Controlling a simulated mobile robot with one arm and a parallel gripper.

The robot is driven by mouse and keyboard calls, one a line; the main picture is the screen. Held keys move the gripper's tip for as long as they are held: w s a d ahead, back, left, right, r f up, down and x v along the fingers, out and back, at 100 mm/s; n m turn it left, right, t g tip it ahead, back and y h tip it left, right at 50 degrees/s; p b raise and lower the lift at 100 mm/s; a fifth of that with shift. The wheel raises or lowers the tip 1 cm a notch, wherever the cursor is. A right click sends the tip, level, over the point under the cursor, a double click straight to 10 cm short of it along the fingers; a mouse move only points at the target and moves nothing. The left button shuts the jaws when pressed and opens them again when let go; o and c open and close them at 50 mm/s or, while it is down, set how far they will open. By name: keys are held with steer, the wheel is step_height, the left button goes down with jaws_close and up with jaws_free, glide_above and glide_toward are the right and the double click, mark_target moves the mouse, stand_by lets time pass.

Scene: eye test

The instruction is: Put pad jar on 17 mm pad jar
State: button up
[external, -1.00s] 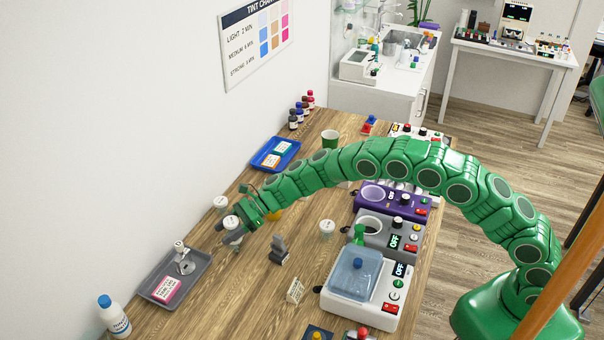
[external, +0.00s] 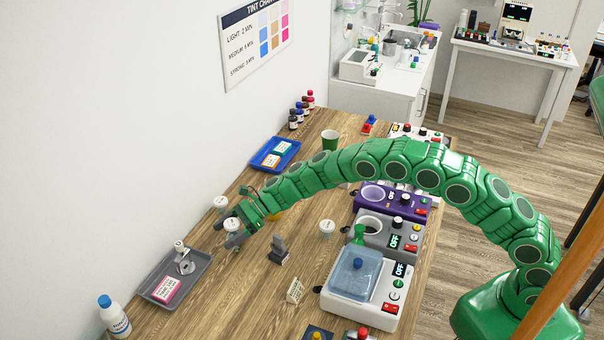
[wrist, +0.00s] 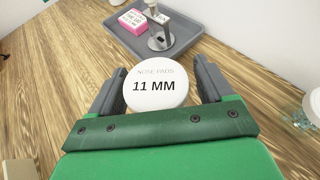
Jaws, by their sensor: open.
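A pad jar with a white lid reading "NOSE PADS 11 MM" (wrist: 156,88) sits between the two fingers of my gripper (wrist: 156,92) in the wrist view. The fingers are open, one at each side of the lid. In the external view my gripper (external: 231,236) is low at the table's left side, around this jar and partly hiding it. A second white-lidded jar (external: 221,203) stands just behind it; a third jar (external: 327,228) stands alone to the right. Their labels are too small to read, so I cannot tell which is 17 mm.
A grey tray (external: 203,277) with a pink-labelled box (external: 166,289) and a metal tool lies in front. A white bottle (external: 113,316) stands near the front left. Bare wood lies between the stand and tray.

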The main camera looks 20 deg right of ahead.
steer(key=v, duration=1.2)
steer(key=shift+r, duration=0.15)
